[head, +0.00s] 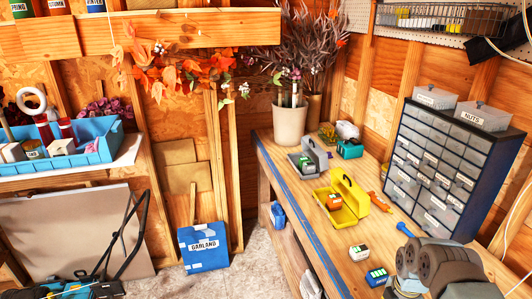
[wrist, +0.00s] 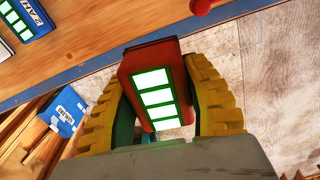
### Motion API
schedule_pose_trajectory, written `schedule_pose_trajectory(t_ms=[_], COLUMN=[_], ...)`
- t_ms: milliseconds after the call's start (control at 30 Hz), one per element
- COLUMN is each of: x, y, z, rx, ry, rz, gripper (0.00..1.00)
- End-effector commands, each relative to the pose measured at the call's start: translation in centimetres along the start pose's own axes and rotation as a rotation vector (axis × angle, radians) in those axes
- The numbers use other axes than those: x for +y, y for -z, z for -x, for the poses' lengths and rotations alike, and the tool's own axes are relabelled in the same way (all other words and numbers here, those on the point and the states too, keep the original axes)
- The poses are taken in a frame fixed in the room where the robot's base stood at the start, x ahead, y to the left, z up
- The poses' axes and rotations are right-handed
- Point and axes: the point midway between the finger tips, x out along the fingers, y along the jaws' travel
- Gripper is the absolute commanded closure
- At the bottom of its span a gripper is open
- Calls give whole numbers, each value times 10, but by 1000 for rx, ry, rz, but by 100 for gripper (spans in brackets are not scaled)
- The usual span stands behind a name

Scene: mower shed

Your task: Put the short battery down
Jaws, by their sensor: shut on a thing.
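My gripper (wrist: 165,105) is shut on a red battery (wrist: 128,72) in the wrist view. Its yellow ribbed fingers press on both sides, and several green lit bars show on the battery's near face. The battery's far side and full length are hidden. Behind it in the picture are the bench edge and the pale floor. In the head view my gripper and the held battery cannot be made out. A blue battery (head: 376,276) and a white, red and green battery (head: 358,252) lie on the wooden bench (head: 330,258); the blue one also shows in the wrist view (wrist: 38,18).
On the bench stand an open yellow case (head: 353,194), an open grey case (head: 318,155), a teal case (head: 349,150) and a drawer cabinet (head: 445,165). An orange tool (head: 378,201) lies near the cabinet. The blue garland box (head: 204,247) is on the floor. Bare bench lies along the front edge.

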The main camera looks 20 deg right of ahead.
Motion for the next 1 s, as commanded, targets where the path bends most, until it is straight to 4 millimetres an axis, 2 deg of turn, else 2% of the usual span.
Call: schedule_pose_trajectory(t_ms=[100, 400, 700, 1000], x=[28, 87, 131, 162], y=[29, 104, 188, 278], z=[10, 34, 57, 80], rx=[1, 2, 2, 4], ry=[-2, -5, -3, -3], rz=[-87, -347, -608, -871], gripper=[93, 93, 93, 93])
